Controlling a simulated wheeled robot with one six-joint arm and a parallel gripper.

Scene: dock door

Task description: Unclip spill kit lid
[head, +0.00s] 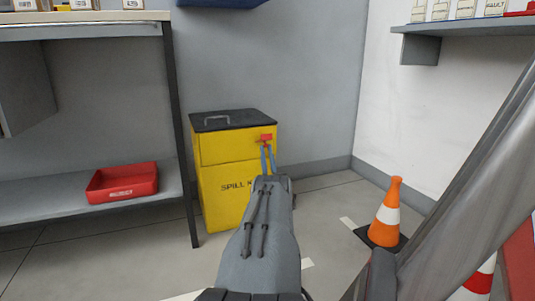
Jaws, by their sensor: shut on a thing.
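The spill kit (212,155) is a yellow bin standing upright on the floor against the grey back wall. Its black lid (235,121) with a grey handle (217,122) lies closed on top. A small red clip (267,137) sits near the upper right of the bin's front. My gripper (268,146) reaches up to the clip, its two blue-grey fingers shut on it. My arm hides the lower right part of the bin and some of its lettering.
A shelf rack with a red tray (123,183) stands to the left. An orange and white cone (385,212) on a black base stands on the right. A wall shelf (470,28) holds several small boxes. Open floor lies between the bin and the cone.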

